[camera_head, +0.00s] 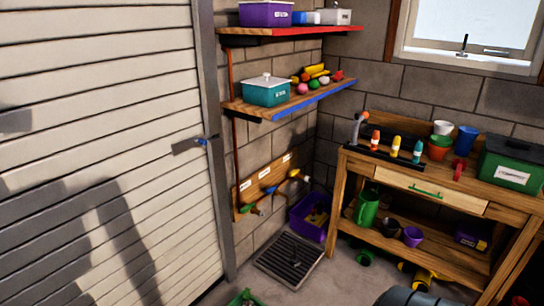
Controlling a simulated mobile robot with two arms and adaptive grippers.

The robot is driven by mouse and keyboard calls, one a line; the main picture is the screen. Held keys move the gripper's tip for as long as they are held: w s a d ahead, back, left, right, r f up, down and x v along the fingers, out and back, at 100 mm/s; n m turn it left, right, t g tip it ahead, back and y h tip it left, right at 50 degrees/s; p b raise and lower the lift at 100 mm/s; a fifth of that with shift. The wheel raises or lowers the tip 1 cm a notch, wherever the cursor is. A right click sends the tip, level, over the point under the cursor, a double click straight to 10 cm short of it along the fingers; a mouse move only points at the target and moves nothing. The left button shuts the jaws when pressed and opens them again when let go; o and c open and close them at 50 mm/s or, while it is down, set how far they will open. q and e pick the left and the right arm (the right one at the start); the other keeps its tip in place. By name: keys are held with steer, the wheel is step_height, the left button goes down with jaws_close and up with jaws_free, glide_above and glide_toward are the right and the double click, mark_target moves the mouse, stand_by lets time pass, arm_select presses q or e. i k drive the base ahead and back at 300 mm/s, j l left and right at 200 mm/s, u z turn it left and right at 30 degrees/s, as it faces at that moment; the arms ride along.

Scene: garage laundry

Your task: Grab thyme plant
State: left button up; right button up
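I cannot make out a thyme plant for certain in the head view. A small green thing (243,298) is cut off by the bottom edge, left of the middle, and I cannot tell what it is. Several pots stand on the workbench (440,179), among them a terracotta-coloured pot (438,147), a white pot (442,127) and a blue pot (466,139). No plant clearly shows in them. Neither of my grippers is in view.
A grey floor grate (288,260) and a purple bin (308,218) lie between the white slatted door (110,140) and the workbench. Loose items lie on the floor by the bench. A dark rounded shape (410,297) shows at the bottom edge. Wall shelves hold boxes.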

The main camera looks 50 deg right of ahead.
mark_target(294, 260)
steer(key=z, duration=1.8)
steer(key=i+l, duration=0.25)
steer(key=i, duration=0.2)
steer(key=i+l, duration=0.25)
steer(key=i, duration=0.15)
